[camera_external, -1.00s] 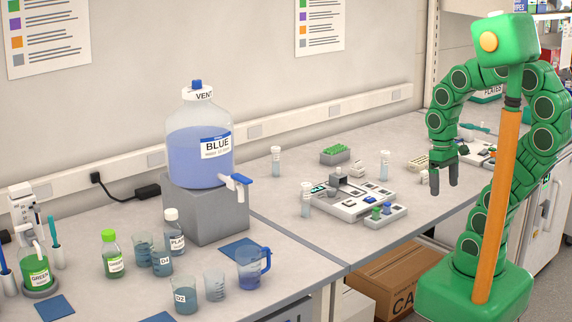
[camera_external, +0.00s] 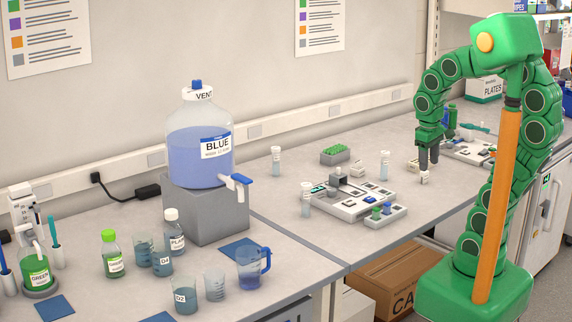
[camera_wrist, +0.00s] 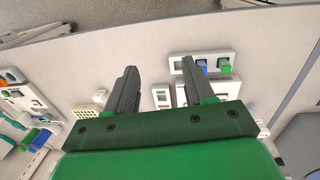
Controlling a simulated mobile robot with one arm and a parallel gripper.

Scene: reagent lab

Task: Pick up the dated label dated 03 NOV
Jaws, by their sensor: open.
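My gripper (camera_external: 428,162) hangs over the bench right of the white device, fingers pointing down, open and empty. In the wrist view, its two dark fingers (camera_wrist: 160,72) stand apart with nothing between their tips. A small white block (camera_external: 424,178) shows on the bench just below the fingertips in the external view; whether it touches them I cannot tell. Another small white item with dark marks (camera_external: 357,168) stands behind the white device. Either may be a dated label; no 03 NOV date is readable in any view.
The white device (camera_external: 350,200) and a small tray with green and blue pieces (camera_external: 380,215) lie left of my gripper. A clear vial (camera_external: 384,165) and a green rack (camera_external: 335,156) stand nearby. The bench front right of the tray is clear.

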